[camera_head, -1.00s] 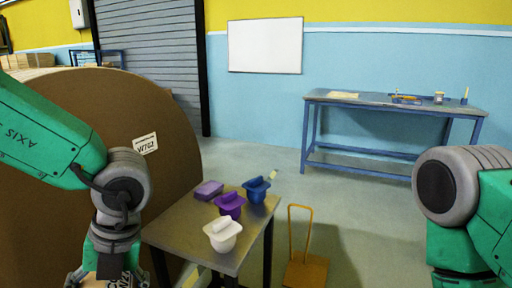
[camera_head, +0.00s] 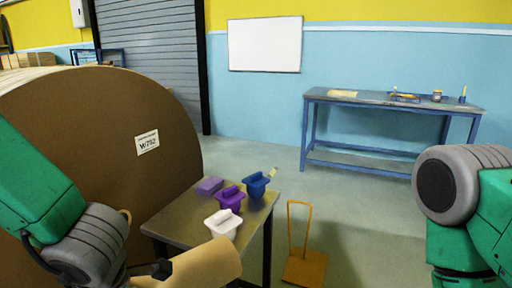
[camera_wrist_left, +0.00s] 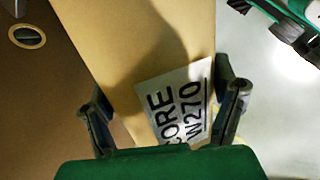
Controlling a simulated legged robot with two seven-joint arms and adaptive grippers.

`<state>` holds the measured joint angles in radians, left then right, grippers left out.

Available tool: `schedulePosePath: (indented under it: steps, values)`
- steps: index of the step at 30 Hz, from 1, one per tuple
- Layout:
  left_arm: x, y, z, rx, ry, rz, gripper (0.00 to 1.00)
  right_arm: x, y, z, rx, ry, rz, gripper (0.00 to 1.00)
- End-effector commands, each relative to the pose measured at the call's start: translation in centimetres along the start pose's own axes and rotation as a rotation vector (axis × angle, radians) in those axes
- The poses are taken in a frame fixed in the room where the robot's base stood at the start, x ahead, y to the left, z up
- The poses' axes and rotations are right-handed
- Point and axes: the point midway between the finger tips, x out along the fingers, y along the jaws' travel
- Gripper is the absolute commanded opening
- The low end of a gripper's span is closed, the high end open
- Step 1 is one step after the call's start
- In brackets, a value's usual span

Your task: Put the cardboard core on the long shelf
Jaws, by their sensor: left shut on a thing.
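The cardboard core (camera_head: 205,265) is a tan tube at the bottom of the head view, in front of the small metal table. It fills the middle of the left wrist view (camera_wrist_left: 140,50), with a white label reading "CORE W270". My left gripper (camera_wrist_left: 165,108) is shut on it, one finger on each side. In the head view the fingers are mostly hidden. My right arm shows at the right edge, but its gripper is out of view. I see no shelf that is clearly the long one; a blue bench (camera_head: 390,101) with a lower board stands at the back wall.
A huge brown kraft roll (camera_head: 90,130) stands at left, close to my left arm. The metal table (camera_head: 180,222) carries white (camera_head: 222,225), purple (camera_head: 230,200) and blue (camera_head: 256,185) tubs and a purple block (camera_head: 209,186). An orange trolley (camera_head: 304,268) stands right of it.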

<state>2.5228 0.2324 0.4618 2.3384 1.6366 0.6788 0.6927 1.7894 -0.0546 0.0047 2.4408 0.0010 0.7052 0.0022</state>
Motion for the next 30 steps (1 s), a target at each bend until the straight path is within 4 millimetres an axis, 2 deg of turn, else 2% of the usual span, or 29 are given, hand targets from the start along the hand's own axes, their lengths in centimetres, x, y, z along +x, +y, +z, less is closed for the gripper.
schedulePosePath:
  steps: [6,9,18,30]
  values:
    - [2.1,-0.6,0.1,0.576,-0.197,-0.006,0.29,0.0,0.0,0.0,0.000,0.000,0.000,0.33]
    - [2.6,-0.8,0.2,0.772,-0.262,-0.003,0.29,0.0,0.0,0.0,0.000,0.000,0.000,0.33]
    - [3.9,-1.2,0.4,1.203,-0.400,0.002,0.29,0.0,0.0,0.0,0.000,0.000,0.000,0.33]
    - [5.2,-1.8,0.4,1.668,-0.549,0.001,0.29,0.0,0.0,0.0,0.000,0.000,0.000,0.33]
